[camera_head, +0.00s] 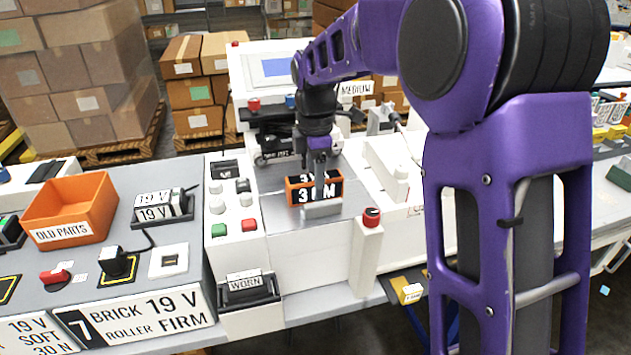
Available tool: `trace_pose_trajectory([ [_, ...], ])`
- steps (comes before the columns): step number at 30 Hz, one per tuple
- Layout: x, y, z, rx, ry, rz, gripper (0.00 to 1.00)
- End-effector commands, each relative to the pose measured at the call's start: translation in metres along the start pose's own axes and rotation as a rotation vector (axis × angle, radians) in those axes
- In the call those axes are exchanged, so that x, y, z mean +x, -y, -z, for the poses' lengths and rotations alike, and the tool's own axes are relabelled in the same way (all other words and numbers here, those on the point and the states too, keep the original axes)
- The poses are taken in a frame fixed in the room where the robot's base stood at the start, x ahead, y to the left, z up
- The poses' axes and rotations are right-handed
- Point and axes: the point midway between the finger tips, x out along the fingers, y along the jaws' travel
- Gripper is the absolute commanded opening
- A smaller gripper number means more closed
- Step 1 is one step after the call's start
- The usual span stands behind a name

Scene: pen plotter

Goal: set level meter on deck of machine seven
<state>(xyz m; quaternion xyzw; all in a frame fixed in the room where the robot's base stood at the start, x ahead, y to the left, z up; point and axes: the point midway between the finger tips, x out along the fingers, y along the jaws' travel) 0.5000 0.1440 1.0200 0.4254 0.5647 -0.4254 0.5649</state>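The level meter (299,193), an orange-framed black box with white characters that I read as "31 M", is in the middle of the view, over the grey metal deck (284,215). My gripper (319,178) comes down from above, and its dark fingers straddle the meter's middle and hide part of its face. The gripper looks shut on the meter. A pale block (322,209) shows just below the meter; whether they touch I cannot tell. A front label (135,318) with a "7" reads "BRICK ROLLER 19 V FIRM", on the grey panel left of the white machine body.
An orange bin (70,212) marked "OLD PARTS" stands at the left. A white post with a red button (371,217) rises right of the deck. Coloured buttons (232,205) lie left of it. A black holder marked "WORN" (247,286) is at the front.

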Motion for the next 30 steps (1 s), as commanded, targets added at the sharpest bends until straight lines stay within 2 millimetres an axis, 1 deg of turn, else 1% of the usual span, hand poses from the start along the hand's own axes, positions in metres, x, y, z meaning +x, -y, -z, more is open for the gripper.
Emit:
trace_pose_trajectory([
  [1,0.000,0.000,0.000,0.000,0.000,0.000,0.64],
  [3,0.000,0.000,0.000,0.000,0.000,0.000,0.75],
  [11,-0.001,0.000,0.000,0.000,0.000,0.000,0.75],
  [14,-0.006,0.000,0.000,0.000,0.000,-0.001,0.75],
  [17,-0.020,-0.001,0.000,0.000,0.000,-0.003,0.75],
  [24,-0.072,-0.001,0.000,0.000,0.000,-0.004,0.75],
  [27,-0.092,-0.001,0.000,0.000,0.000,-0.003,0.75],
  [30,-0.107,-0.001,0.000,0.000,0.000,-0.002,0.75],
])
